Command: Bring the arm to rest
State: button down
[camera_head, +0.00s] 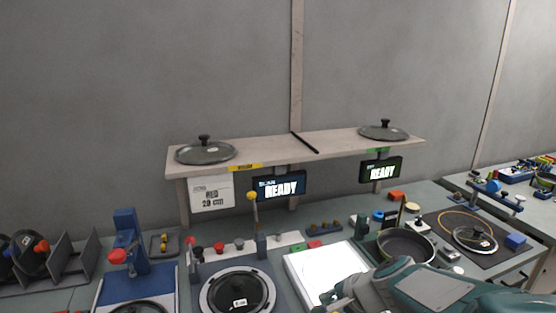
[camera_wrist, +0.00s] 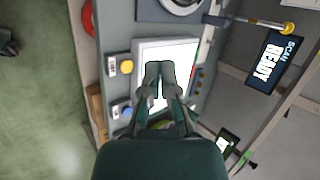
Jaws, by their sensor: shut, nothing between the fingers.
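My gripper (camera_wrist: 158,80) is shut and empty in the wrist view, its fingertips together above a bright white panel (camera_wrist: 185,52). In the head view my teal arm comes in from the lower right, and my gripper (camera_head: 330,295) is over the front edge of the same lit panel (camera_head: 312,265). I cannot tell the exact height of the fingers above the panel.
A shelf (camera_head: 345,150) holds two glass lids (camera_head: 205,152) (camera_head: 384,131), with READY screens (camera_head: 280,186) (camera_head: 381,170) below. A pan (camera_head: 405,246) stands close right of my gripper. A round fixture (camera_head: 238,290) and blue press (camera_head: 130,245) stand left. Space above the bench is open.

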jog(key=s+d+r+n+h, duration=0.2)
jog(key=s+n, duration=0.3)
jog(key=s, duration=0.3)
jog(key=s+d+r+n+h, duration=0.3)
jog(key=s+n, duration=0.3)
jog(key=s, duration=0.3)
jog(key=shift+s+r+g+h, duration=0.25)
jog(key=shift+g+h, duration=0.05)
jog(key=shift+g, duration=0.1)
